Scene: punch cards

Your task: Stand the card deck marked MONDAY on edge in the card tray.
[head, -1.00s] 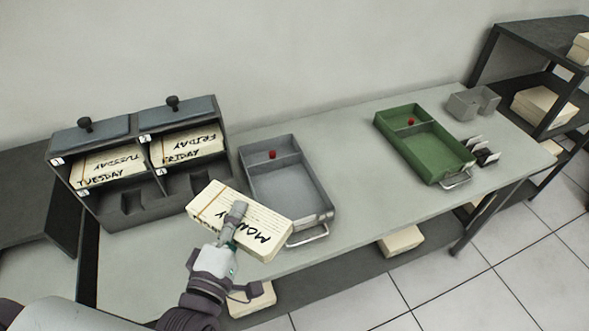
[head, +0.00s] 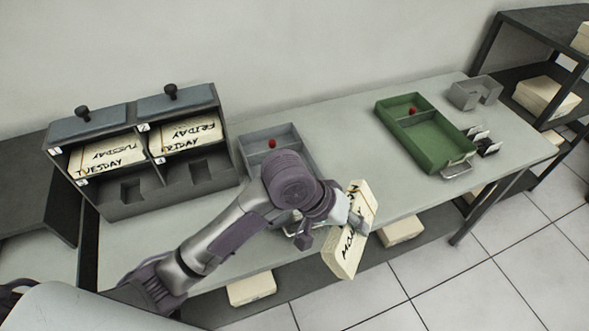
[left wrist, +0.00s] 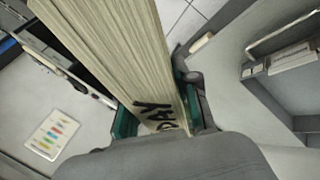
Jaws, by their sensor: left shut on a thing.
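The MONDAY deck (head: 345,256), a cream block of cards with black lettering, is held by my left gripper (head: 356,222) in front of the table's front edge. The deck is tilted steeply. In the left wrist view the deck (left wrist: 120,55) sits between both fingers, its layered card edges and the letters "DAY" showing. A green tray (head: 425,148) with a red knob and a front handle lies to the right, empty. I cannot tell which is the card tray.
A dark cabinet (head: 140,206) at the left holds the TUESDAY (head: 112,156) and FRIDAY (head: 188,135) decks; its lower bays look empty. Small card holders (head: 483,140) and a grey bin (head: 476,92) stand right of the green tray. The table (head: 370,165) is bare between the trays.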

